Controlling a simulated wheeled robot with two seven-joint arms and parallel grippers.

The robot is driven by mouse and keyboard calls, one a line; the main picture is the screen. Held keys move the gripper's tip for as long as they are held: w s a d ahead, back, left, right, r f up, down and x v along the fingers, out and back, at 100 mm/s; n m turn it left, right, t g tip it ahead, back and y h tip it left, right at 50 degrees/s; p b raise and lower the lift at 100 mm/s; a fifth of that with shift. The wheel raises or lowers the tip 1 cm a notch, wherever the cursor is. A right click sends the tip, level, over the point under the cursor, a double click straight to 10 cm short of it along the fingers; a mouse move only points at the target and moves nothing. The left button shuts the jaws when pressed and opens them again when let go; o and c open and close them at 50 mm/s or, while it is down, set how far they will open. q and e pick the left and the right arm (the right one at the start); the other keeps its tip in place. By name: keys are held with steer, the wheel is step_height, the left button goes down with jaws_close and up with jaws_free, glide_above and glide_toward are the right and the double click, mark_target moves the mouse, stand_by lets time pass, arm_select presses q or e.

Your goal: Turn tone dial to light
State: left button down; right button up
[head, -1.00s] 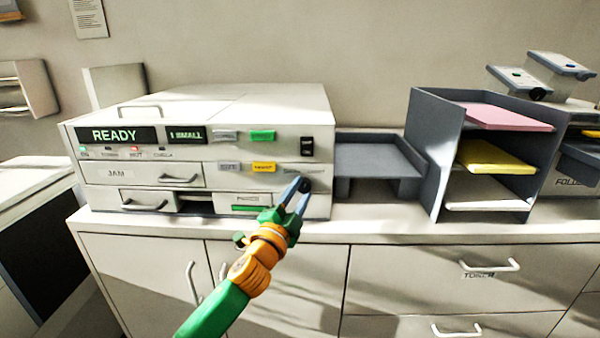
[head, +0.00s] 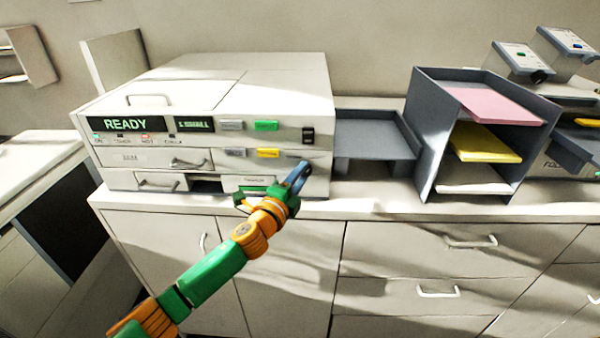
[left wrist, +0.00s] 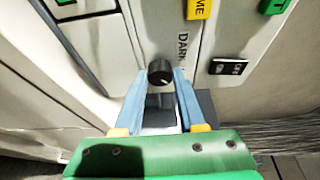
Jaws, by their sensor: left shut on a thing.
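The copier (head: 220,100) is a white box on the counter, with a READY display (head: 133,124). The tone dial (left wrist: 160,72) is a small round black knob on its front, at the right end of the panel. The word DARK is printed beside it in the left wrist view. My left gripper (head: 300,174) has blue fingers at the copier's front right. In the left wrist view its fingertips (left wrist: 159,76) are shut on the dial from both sides. In the head view the fingers mostly hide the dial. My right gripper is not in view.
Grey and green buttons, a yellow button (head: 268,153) and a black switch (head: 308,135) are near the dial. A grey output tray (head: 370,130) and a paper sorter (head: 430,140) stand right of the copier. White cabinets are below.

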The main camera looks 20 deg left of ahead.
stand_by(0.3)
arm_select(q)
steer(key=shift+c, duration=2.4)
jaws_free()
steer(key=s+b, duration=0.1)
steer(key=s, duration=0.6)
steer(key=shift+a, duration=0.4)
